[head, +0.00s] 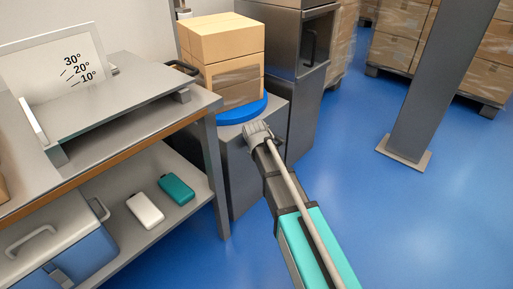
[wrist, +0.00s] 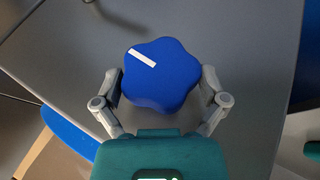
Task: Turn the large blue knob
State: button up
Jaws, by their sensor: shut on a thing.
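The large blue knob (wrist: 165,85) is lobed and fills the middle of the wrist view. A white bar marks its top, toward its upper left edge. My gripper (wrist: 161,86) has one finger on each side of the knob and is shut on it. In the head view my gripper (head: 256,132) is at the grey cabinet (head: 240,180), just in front of the blue round disc under the boxes. The knob itself is hidden in the head view.
Cardboard boxes (head: 221,55) stand on the blue disc (head: 243,112), close to my gripper. A workbench (head: 120,100) with an angle plate (head: 60,65) is at left. A dark grey cabinet (head: 285,40) stands behind. A grey post (head: 430,90) is at right; blue floor lies open between.

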jog(key=shift+s, duration=0.1)
dwell(0.3)
jog(key=o, duration=0.8)
jog(key=shift+c, duration=0.2)
jog(key=shift+r+p, duration=0.1)
jog(key=shift+p, duration=0.3)
